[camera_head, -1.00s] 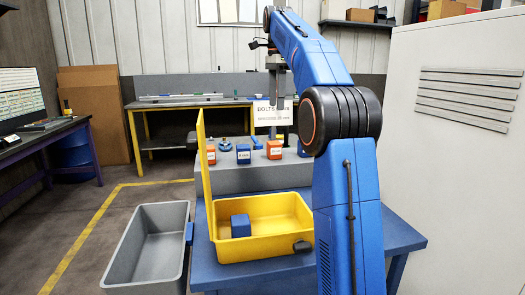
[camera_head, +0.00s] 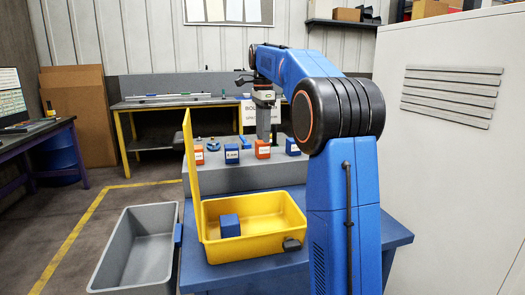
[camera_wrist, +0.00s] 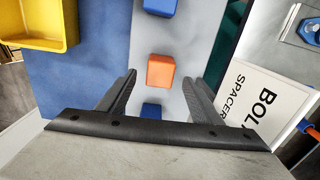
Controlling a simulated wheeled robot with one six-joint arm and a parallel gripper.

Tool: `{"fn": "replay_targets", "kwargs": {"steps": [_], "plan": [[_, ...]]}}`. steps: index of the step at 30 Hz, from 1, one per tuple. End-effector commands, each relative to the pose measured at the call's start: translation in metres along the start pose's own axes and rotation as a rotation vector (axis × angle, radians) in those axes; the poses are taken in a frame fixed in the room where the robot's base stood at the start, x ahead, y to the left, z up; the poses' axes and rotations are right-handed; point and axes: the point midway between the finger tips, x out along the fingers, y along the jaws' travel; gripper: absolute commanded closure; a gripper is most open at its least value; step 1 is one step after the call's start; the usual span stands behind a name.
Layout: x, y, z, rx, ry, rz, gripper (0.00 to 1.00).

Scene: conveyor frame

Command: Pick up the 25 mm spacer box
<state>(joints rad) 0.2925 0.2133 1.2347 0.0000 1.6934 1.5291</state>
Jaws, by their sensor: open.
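Small labelled boxes stand in a row on the grey surface: an orange box (camera_head: 198,155), a blue box (camera_head: 231,154), another orange box (camera_head: 262,150) and another blue box (camera_head: 292,147). Their labels are too small to read, so I cannot tell which is the 25 mm spacer box. My gripper (camera_head: 263,128) hangs above and behind the row, near the right-hand orange box. In the wrist view my gripper (camera_wrist: 160,78) is open and empty. An orange box (camera_wrist: 160,72) shows between its fingertips, below them, with a blue box (camera_wrist: 160,6) above it and another blue box (camera_wrist: 151,111) partly hidden.
A yellow tote (camera_head: 275,240) with an upright yellow panel holds a blue cube (camera_head: 229,225). A grey bin (camera_head: 120,275) stands to its left. A white sign (camera_wrist: 245,105) stands close to the right finger. A blue clip-like part (camera_head: 214,144) lies behind the boxes.

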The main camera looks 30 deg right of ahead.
Motion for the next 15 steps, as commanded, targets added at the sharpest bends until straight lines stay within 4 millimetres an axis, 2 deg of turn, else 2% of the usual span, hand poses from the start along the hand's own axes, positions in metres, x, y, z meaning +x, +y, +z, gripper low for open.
{"fn": "replay_targets", "kwargs": {"steps": [5,15], "plan": [[0.009,0.001,0.000,0.000,0.000,0.002,0.41],[0.050,0.000,0.001,0.000,0.000,0.001,0.41]]}}
